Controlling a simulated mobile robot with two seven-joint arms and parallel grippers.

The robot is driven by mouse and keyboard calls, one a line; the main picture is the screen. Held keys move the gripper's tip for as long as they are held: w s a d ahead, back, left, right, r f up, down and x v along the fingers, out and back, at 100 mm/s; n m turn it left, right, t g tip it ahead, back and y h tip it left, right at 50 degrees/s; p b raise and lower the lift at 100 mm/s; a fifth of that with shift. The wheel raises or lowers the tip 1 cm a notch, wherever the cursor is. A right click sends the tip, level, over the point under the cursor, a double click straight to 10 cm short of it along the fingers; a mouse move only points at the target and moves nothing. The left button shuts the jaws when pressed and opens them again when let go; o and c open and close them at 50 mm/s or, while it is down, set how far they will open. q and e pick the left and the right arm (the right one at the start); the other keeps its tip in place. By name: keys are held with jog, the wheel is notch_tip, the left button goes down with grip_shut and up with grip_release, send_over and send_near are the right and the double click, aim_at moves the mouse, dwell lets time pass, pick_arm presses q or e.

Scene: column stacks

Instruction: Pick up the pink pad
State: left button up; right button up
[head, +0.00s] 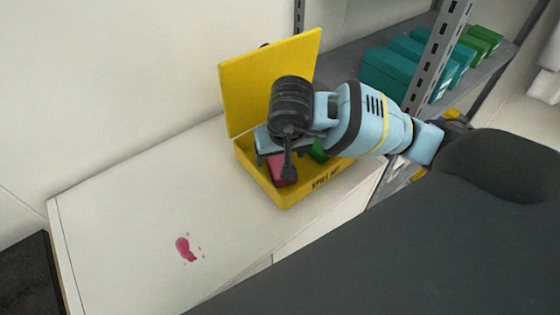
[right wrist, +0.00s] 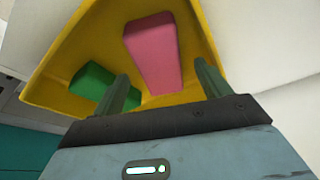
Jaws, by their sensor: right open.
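The pink pad (head: 282,172) lies inside the open yellow box (head: 314,188), partly hidden by my right gripper in the head view. My right gripper (head: 273,162) is over the box with its jaws open. In the right wrist view the pink pad (right wrist: 153,50) shows ahead, between the lines of the two fingers (right wrist: 163,84). The jaws hold nothing; I cannot tell how close the fingertips are to the pad. My left gripper is not in view.
A green block (head: 318,152) lies in the box beside the pink pad. The raised yellow lid (head: 255,88) stands behind. A red spill (head: 185,248) marks the white counter (head: 130,205), otherwise clear. A grey shelf (head: 492,62) holds teal and green boxes at the right.

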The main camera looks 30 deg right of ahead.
aim_at(280, 160)
jog(key=shift+x, duration=1.15)
jog(key=c, duration=1.2)
jog(key=shift+o, duration=0.2)
jog(key=shift+w+r, duration=0.1)
notch_tip(280, 160, up, 10)
